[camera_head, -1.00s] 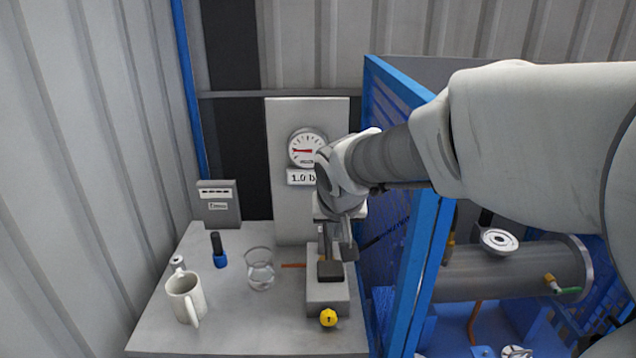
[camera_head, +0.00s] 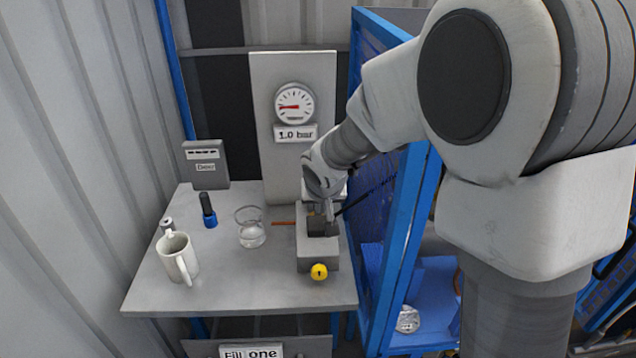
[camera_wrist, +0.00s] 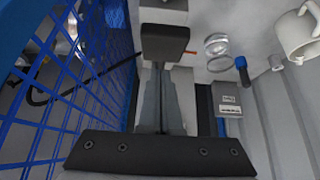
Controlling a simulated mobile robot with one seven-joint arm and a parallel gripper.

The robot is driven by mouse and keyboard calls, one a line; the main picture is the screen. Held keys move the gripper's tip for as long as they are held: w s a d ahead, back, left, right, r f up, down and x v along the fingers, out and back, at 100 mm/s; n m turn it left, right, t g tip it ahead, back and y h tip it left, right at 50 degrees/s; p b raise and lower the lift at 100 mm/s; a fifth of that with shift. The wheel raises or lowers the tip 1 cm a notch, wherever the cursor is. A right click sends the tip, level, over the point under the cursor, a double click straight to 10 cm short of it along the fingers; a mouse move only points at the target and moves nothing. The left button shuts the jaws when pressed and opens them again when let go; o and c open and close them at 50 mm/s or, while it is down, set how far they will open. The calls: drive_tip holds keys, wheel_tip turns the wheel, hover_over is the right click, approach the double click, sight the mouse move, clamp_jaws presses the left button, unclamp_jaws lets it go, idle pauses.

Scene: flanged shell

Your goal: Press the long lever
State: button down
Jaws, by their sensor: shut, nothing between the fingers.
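A grey block-shaped unit (camera_head: 317,262) stands at the table's right side, with a dark pad (camera_head: 322,229) on top and a yellow knob at its front. The pad also shows in the wrist view (camera_wrist: 165,42). A thin black rod (camera_head: 372,193) slants from beside the unit toward the blue mesh; it shows at left in the wrist view (camera_wrist: 38,98). I cannot tell which of these is the long lever. My gripper (camera_head: 328,216) is shut and empty, pointing down at the pad's back edge. Its fingertips (camera_wrist: 162,68) appear close to the pad; contact is unclear.
A gauge (camera_head: 294,103) above a "1.0 bar" label is on the upright panel behind. A white mug (camera_head: 178,257), a blue-based dark cylinder (camera_head: 209,212) and a glass (camera_head: 250,230) stand left on the table. A blue mesh frame (camera_head: 402,235) closes in the right side.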

drive_tip(key=shift+s+f, duration=0.15)
drive_tip(key=shift+f, duration=0.45)
drive_tip(key=shift+s+f, duration=0.15)
drive_tip(key=shift+f, duration=0.4)
drive_tip(key=shift+b, duration=0.35)
